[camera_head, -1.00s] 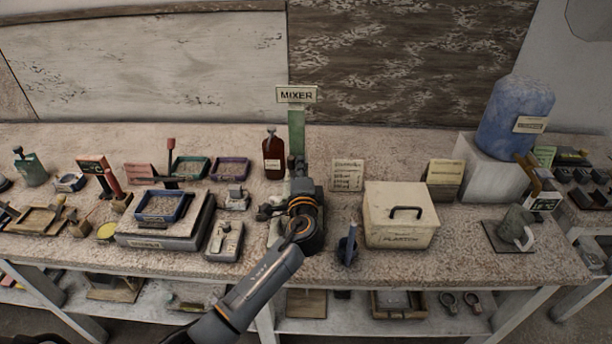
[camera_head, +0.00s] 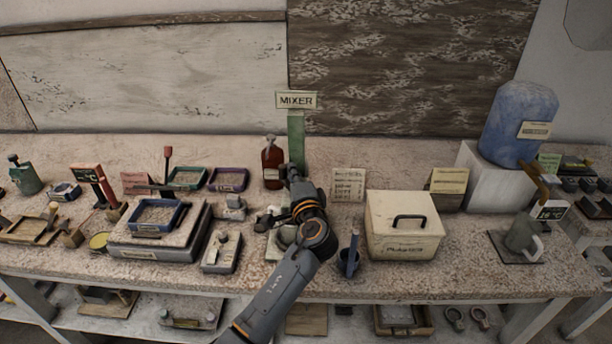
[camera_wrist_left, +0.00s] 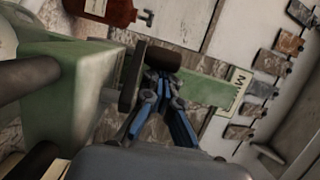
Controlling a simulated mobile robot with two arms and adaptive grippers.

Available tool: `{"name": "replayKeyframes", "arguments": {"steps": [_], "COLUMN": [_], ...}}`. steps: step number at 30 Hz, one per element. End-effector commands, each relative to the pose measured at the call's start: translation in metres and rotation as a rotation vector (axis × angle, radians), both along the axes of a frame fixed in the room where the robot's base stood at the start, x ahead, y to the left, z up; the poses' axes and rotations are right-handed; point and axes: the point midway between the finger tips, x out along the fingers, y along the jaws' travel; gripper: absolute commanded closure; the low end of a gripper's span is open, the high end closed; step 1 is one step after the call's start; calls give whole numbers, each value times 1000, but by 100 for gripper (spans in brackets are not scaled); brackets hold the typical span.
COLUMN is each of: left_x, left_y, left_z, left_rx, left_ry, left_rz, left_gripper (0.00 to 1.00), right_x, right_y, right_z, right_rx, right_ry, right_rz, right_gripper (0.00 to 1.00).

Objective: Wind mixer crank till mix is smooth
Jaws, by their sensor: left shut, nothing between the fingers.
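The mixer (camera_head: 296,131) has a green column on the bench below a "MIXER" sign (camera_head: 296,100); my left arm hides most of its lower part. In the left wrist view its green body (camera_wrist_left: 65,85) fills the left side. The crank's brown cylindrical handle (camera_wrist_left: 162,57) sits on a dark crank arm (camera_wrist_left: 131,78). My left gripper (camera_wrist_left: 163,90) has its blue-grey fingers shut, with the tips just below the handle and nothing held; I cannot tell whether they touch it. In the head view the left gripper (camera_head: 291,180) is at the mixer, its fingers hard to make out. My right gripper is not in view.
A brown bottle (camera_head: 272,163) stands close behind left of the mixer. A lidded plaster box (camera_head: 403,237) and a dark blue cup with a tool (camera_head: 348,262) are right of my arm. A scale with a blue tray (camera_head: 157,216) is left. A blue water jug (camera_head: 517,120) stands far right.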

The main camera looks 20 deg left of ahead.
Motion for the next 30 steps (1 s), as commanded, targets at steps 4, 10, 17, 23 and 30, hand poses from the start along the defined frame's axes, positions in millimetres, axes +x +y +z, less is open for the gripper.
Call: {"name": "replayKeyframes", "arguments": {"steps": [4, 10, 17, 23, 30], "left_x": [0, -1, -25, -62, -93], "left_y": [1, 0, -17, -41, -61], "left_z": [-1, -2, -3, -2, -1], "left_rx": [0, 0, -4, -5, -1], "left_ry": [2, 2, 3, 3, 2], "left_rz": [1, 1, -2, -2, -2], "left_gripper": [100, 100, 100, 100, 100], "right_x": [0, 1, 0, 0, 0], "right_y": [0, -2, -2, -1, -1], "right_z": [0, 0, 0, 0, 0], "right_rx": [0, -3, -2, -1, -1], "right_ry": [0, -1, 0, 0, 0], "right_rz": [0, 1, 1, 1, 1], "right_gripper": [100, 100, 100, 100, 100]}}
